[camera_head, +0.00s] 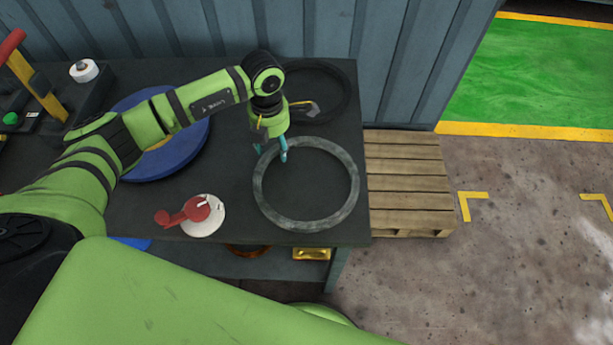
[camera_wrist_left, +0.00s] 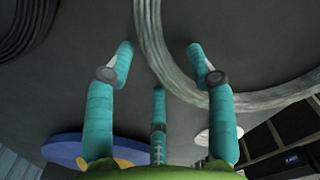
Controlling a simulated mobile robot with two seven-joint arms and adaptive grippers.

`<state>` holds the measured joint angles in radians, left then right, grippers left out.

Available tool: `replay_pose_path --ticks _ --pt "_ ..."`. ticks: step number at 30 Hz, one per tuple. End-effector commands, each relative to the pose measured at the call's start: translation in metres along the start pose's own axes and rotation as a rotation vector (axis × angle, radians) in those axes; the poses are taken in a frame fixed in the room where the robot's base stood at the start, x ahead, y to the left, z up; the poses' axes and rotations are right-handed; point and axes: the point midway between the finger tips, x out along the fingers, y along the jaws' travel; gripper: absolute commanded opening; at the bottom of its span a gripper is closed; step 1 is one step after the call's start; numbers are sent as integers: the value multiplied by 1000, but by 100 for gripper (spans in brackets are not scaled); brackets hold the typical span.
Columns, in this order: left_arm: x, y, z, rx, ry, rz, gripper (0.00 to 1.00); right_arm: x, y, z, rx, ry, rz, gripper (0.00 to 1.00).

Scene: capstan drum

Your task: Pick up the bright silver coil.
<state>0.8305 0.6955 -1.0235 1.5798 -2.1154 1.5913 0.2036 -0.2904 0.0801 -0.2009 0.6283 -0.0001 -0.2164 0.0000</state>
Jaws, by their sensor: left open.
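The bright silver coil (camera_head: 305,224) is a grey ring lying flat on the dark bench top near its right edge. It also shows in the left wrist view (camera_wrist_left: 165,70), where its strands are visible. My left gripper (camera_head: 271,154) is over the coil's far left rim, pointing down, with its teal fingers open. In the left wrist view the open fingers (camera_wrist_left: 160,52) stand on either side of a stretch of the rim, with nothing gripped. Whether a finger touches the rim cannot be told. My right gripper is not in view.
A black coil (camera_head: 350,92) lies behind, near the wall. A blue disc (camera_head: 192,150) lies left, partly under my arm. A white disc with a red part (camera_head: 205,215) sits front left. A white roll (camera_head: 84,71) is far left. A wooden pallet (camera_head: 408,185) stands right of the bench.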

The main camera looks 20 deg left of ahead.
Motion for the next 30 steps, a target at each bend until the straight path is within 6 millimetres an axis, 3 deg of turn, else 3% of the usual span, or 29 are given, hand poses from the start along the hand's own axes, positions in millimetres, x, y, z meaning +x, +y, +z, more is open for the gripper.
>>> replay_pose_path --ticks 1,2,5,6,20,30 --pt "0 0 0 0 0 0 55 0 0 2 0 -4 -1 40" --pt "0 0 0 0 0 0 47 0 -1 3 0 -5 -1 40" --pt "0 0 0 1 0 0 7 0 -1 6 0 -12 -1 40" --pt "0 0 0 1 0 0 0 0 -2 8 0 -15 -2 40" --pt "-5 0 2 1 -7 -1 0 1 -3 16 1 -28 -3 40" --pt "-32 0 3 1 -10 -1 0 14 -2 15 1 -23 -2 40"
